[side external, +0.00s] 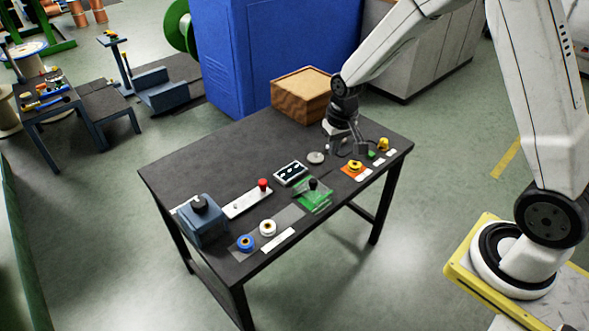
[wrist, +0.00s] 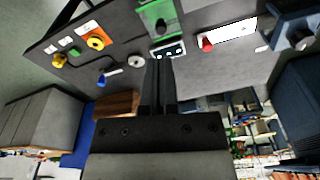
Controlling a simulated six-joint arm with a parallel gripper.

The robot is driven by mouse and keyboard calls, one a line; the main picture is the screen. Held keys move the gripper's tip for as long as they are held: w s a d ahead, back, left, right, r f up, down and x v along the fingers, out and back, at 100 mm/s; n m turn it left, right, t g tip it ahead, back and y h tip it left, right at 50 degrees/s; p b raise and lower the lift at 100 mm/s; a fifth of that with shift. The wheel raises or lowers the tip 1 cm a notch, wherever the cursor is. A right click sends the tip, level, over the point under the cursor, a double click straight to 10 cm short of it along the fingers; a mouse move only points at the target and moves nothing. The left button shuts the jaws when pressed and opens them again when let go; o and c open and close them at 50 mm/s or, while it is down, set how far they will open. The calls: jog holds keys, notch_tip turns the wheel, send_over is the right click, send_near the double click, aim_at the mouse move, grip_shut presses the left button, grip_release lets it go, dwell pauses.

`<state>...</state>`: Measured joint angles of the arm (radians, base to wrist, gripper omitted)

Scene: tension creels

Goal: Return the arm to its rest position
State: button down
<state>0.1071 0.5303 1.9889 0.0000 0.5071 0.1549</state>
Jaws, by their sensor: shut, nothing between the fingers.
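My gripper (side external: 361,148) is over the back right part of the dark table (side external: 178,163), in front of the wooden box (side external: 301,88). In the wrist view the two fingers of my gripper (wrist: 158,62) lie side by side, shut with nothing between them. The fingertips appear close to the black panel with white marks (wrist: 168,50) in that view. In the side view they are small, and I cannot tell their exact height above the table. My arm reaches in from the right, bent at the elbow.
The table holds a green plate with a black knob (side external: 313,195), an orange plate with a yellow button (side external: 354,167), a red button (side external: 263,184), a grey disc (side external: 316,157) and a blue-grey box (side external: 202,221). A tall blue cabinet (side external: 270,45) stands behind. Floor in front is clear.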

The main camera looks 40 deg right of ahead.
jog(key=s+a+r+n, duration=0.1)
jog(key=s+a+r, duration=0.1)
jog(key=s, duration=0.5)
jog(key=s+a+r+n+t, duration=0.1)
jog(key=s+a+r+n, duration=0.1)
jog(key=s, duration=0.5)
jog(key=shift+s+a+r, duration=0.25)
jog(key=shift+a+r, duration=0.05)
jog(key=shift+r, duration=0.3)
dwell(0.4)
